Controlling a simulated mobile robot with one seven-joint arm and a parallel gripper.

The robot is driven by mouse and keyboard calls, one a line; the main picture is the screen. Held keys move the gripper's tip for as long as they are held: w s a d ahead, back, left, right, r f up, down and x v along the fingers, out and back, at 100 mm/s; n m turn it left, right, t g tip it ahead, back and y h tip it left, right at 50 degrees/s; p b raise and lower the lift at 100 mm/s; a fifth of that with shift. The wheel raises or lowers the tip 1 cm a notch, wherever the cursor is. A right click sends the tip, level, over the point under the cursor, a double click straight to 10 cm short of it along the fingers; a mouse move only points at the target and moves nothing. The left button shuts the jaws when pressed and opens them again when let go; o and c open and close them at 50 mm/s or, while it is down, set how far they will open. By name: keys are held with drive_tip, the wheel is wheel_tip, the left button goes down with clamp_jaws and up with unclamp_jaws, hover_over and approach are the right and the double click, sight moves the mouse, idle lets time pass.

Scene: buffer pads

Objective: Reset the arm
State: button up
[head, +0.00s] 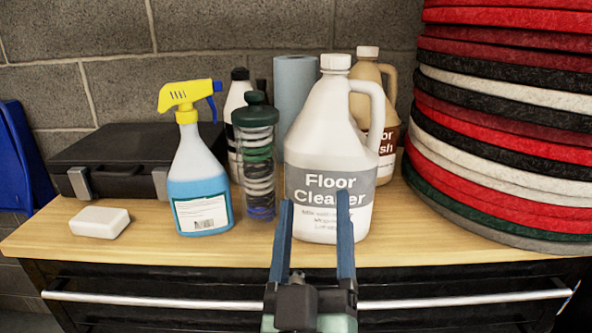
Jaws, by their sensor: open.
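My gripper (314,205) is in the lower middle of the head view, in front of the cabinet's front edge. Its two long blue fingers point up and away, parallel and apart, with nothing between them. Behind the fingertips stands a white jug labelled Floor Cleaner (332,150). The fingers overlap the lower part of its label in the picture; I cannot tell how much gap lies between them and the jug. The rest of my arm is hidden below the frame.
On the wooden top (110,245) are a soap bar (99,222), a blue spray bottle (198,180), a clear canister (257,160), a black case (130,155), a paper roll (294,90) and a tan jug (384,95). Stacked pads (510,130) fill the right. A handle bar (180,302) crosses the front.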

drive_tip(key=s+a+r+m+t+y, duration=0.15)
drive_tip(key=s+r, duration=0.25)
drive_tip(key=r, duration=0.8)
drive_tip(key=s+r+m+t, duration=0.25)
drive_tip(key=s+r, duration=0.25)
drive_tip(key=r, duration=0.7)
wheel_tip(320, 180, up, 19)
drive_tip(key=p, duration=1.9)
drive_tip(key=shift+w+a+r+p, duration=0.15)
drive_tip(key=shift+w+a+p, duration=0.1)
drive_tip(key=shift+w+p, duration=0.15)
